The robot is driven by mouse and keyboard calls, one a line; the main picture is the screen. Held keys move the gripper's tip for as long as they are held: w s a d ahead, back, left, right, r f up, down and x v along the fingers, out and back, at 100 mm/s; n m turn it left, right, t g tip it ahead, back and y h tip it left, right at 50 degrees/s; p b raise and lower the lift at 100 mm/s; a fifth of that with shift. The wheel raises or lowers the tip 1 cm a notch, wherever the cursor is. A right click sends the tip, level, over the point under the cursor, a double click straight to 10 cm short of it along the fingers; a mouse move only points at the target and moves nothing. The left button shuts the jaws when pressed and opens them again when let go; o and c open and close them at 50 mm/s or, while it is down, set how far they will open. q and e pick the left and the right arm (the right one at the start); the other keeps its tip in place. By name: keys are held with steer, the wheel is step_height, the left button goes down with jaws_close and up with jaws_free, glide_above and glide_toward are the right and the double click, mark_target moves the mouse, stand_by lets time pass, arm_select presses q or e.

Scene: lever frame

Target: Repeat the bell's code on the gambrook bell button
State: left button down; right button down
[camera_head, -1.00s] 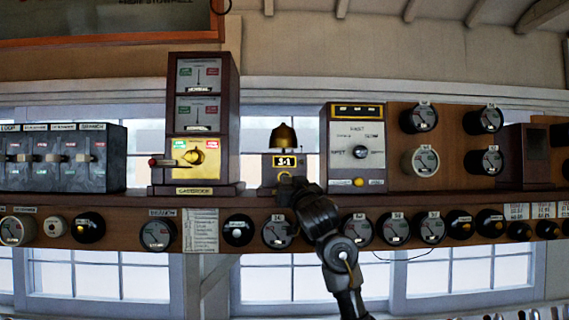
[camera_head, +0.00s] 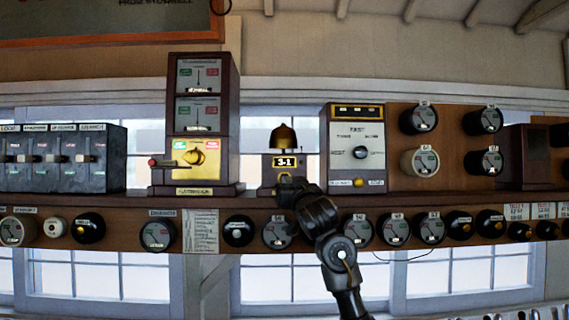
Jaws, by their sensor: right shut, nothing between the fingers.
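A tall wooden instrument (camera_head: 204,125) with a yellow lower panel stands left of the bell. Its nameplate (camera_head: 194,191) is too small to read surely. My left gripper is not in view.
A white-faced instrument (camera_head: 357,140) stands right of the bell, with round dials on a wooden board beyond it. A dark lever box (camera_head: 62,158) is at the far left. Several round dials and knobs line the shelf's front edge (camera_head: 375,203) around my right arm.

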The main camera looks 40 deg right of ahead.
steer(key=shift+w+d, duration=0.2)
steer(key=shift+s+a, duration=0.5)
steer(key=shift+s, duration=0.1)
steer(key=shift+w+d, duration=0.15)
steer(key=shift+w, duration=0.05)
steer(key=shift+s+a, duration=0.15)
steer(key=shift+a, duration=0.05)
stand_by(0.8)
steer(key=shift+d, duration=0.15)
stand_by(1.1)
stand_by(3.0)
